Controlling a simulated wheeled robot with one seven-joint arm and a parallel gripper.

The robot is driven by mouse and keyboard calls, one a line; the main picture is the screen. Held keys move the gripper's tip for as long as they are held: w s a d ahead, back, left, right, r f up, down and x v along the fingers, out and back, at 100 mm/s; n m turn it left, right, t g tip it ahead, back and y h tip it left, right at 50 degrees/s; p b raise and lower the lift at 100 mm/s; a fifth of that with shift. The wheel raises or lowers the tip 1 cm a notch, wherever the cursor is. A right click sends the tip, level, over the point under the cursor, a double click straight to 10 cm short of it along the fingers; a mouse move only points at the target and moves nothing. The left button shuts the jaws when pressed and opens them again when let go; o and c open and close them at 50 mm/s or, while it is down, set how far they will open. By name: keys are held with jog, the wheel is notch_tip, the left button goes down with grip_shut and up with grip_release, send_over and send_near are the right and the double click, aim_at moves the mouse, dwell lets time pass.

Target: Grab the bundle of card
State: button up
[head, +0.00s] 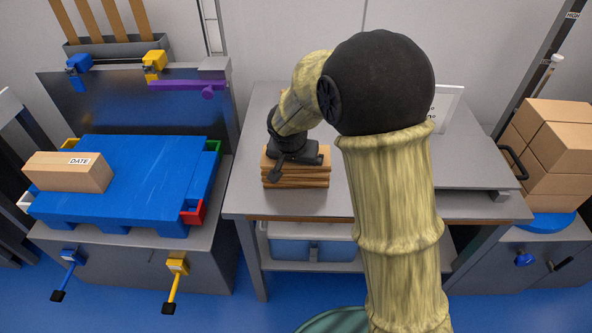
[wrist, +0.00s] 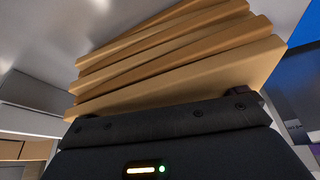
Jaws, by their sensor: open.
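The bundle of card (head: 296,180) is a stack of several flat brown layers on the grey table, left of its middle. In the wrist view the bundle (wrist: 180,60) fills the upper middle, with its layers slightly fanned. My gripper (head: 296,160) is at the top of the bundle in the head view and hides part of it. In the wrist view my gripper (wrist: 165,115) is right up against the near edge of the card. Its jaws are open. Whether the fingers straddle the stack is hidden.
The grey table (head: 250,195) has bare room left of the bundle. A white sign (head: 446,105) stands behind my arm. A blue pallet (head: 140,170) with a brown box (head: 70,172) is on the left. Stacked cartons (head: 555,150) stand on the right.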

aim_at(296, 170)
dwell(0.3)
jog(key=c, duration=1.1)
jog(key=shift+r, duration=0.15)
notch_tip(296, 170, up, 10)
jog(key=p, duration=0.2)
jog(key=shift+p, duration=0.3)
